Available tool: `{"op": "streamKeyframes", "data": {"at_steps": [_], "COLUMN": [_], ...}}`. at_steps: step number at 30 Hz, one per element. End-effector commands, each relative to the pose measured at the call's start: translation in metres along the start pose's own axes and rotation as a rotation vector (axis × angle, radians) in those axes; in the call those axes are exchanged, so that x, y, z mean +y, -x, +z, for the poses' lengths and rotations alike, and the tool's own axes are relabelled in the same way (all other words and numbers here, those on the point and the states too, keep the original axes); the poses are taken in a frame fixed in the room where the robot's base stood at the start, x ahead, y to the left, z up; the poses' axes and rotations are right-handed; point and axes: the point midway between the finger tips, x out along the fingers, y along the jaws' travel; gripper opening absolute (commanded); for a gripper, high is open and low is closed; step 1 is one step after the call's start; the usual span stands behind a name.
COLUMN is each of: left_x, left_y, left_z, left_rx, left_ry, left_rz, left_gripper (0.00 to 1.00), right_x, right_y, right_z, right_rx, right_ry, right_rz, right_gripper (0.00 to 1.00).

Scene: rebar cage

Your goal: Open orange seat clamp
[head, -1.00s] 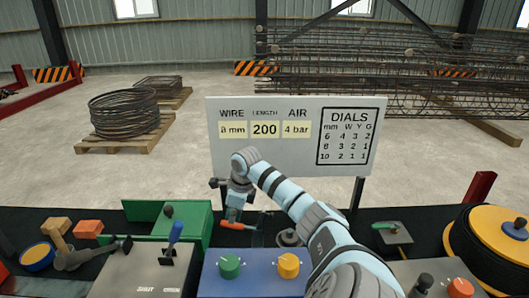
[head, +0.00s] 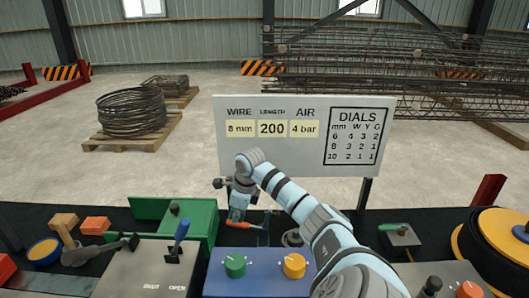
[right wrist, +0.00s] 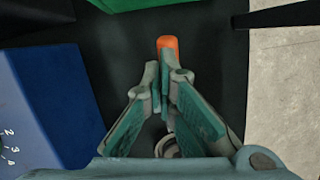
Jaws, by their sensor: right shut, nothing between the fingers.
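The seat clamp's orange lever (head: 238,224) lies low on the dark bench, behind the blue dial box. Its orange end (right wrist: 167,44) also shows in the right wrist view, just beyond my fingertips. My right gripper (head: 238,213) points down by the orange lever. In the right wrist view its green-padded fingers (right wrist: 165,88) are shut with nothing between them. I cannot tell whether they touch the lever. The clamp's body is mostly hidden by my gripper and the box. My left gripper is not in view.
The blue box (head: 262,284) with green and yellow dials stands in front of the clamp. A white sign (head: 290,165) stands behind. A round metal fitting (head: 292,239) sits right of the clamp.

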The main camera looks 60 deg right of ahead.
Motion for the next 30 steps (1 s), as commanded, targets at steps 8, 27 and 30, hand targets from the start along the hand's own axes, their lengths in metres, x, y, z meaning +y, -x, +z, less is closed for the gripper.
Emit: {"op": "streamKeyframes", "data": {"at_steps": [8, 27, 30], "left_x": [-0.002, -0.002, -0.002], "left_y": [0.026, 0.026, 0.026], "left_z": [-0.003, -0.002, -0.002], "left_rx": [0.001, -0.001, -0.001], "left_ry": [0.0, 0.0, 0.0], "left_rz": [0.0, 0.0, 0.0], "left_gripper": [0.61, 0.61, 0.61], "right_x": [0.003, 0.013, 0.013], "right_y": [0.051, 0.107, 0.107], "right_z": [0.021, 0.069, 0.069], "right_rx": [-0.009, 0.0, 0.0], "right_ry": [0.005, 0.0, 0.0], "right_rz": [0.0, 0.0, 0.0], "right_gripper": [0.0, 0.0, 0.0]}}
